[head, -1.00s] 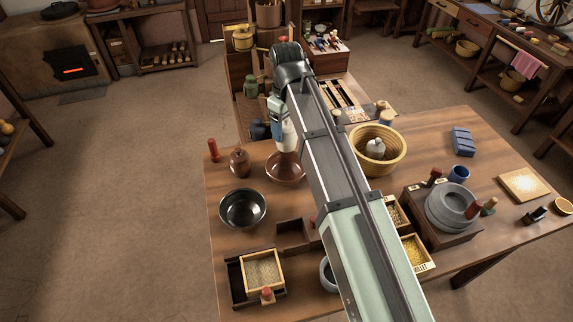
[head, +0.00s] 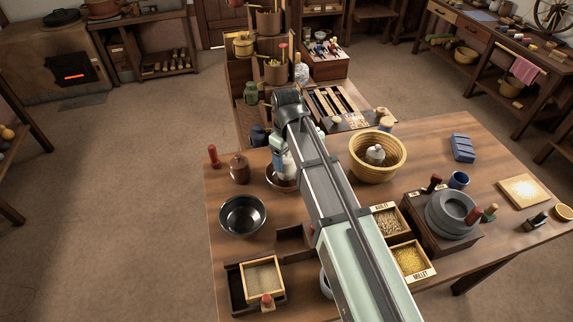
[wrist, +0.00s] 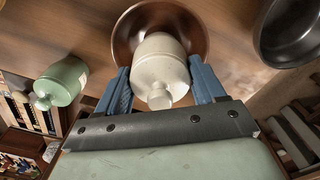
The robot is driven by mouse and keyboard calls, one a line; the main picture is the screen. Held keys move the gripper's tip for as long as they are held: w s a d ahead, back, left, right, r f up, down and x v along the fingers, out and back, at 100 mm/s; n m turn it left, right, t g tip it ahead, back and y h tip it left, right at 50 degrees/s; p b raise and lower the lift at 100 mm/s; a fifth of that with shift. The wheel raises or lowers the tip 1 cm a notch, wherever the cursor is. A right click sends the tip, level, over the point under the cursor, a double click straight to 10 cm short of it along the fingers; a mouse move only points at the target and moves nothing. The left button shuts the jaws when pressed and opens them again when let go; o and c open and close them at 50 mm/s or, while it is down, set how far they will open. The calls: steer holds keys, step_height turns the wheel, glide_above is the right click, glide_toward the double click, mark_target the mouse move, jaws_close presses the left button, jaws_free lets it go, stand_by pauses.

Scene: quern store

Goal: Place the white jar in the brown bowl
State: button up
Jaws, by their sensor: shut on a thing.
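The white jar (wrist: 158,62) is between the two blue fingers of my gripper (wrist: 160,90) in the wrist view, with its knobbed end towards the palm. My gripper is shut on it. The brown bowl (wrist: 122,40) lies right behind the jar in that view, and the jar overlaps its opening. In the head view the jar (head: 289,166) stands upright over or in the brown bowl (head: 277,185), partly covered by my arm. I cannot tell whether the jar touches the bowl's bottom.
A black bowl (head: 243,216) and a brown lidded pot (head: 239,169) stand near the brown bowl. A wicker basket (head: 377,172) holding a pale jar is right of my arm. A green jar (wrist: 66,80) shows in the wrist view. Grain boxes (head: 409,260) lie nearer.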

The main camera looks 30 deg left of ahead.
steer(key=shift+f, duration=1.65)
steer(key=shift+f, duration=0.1)
steer(key=o, duration=1.3)
step_height(320, 180, up, 12)
steer(key=shift+r, duration=0.1)
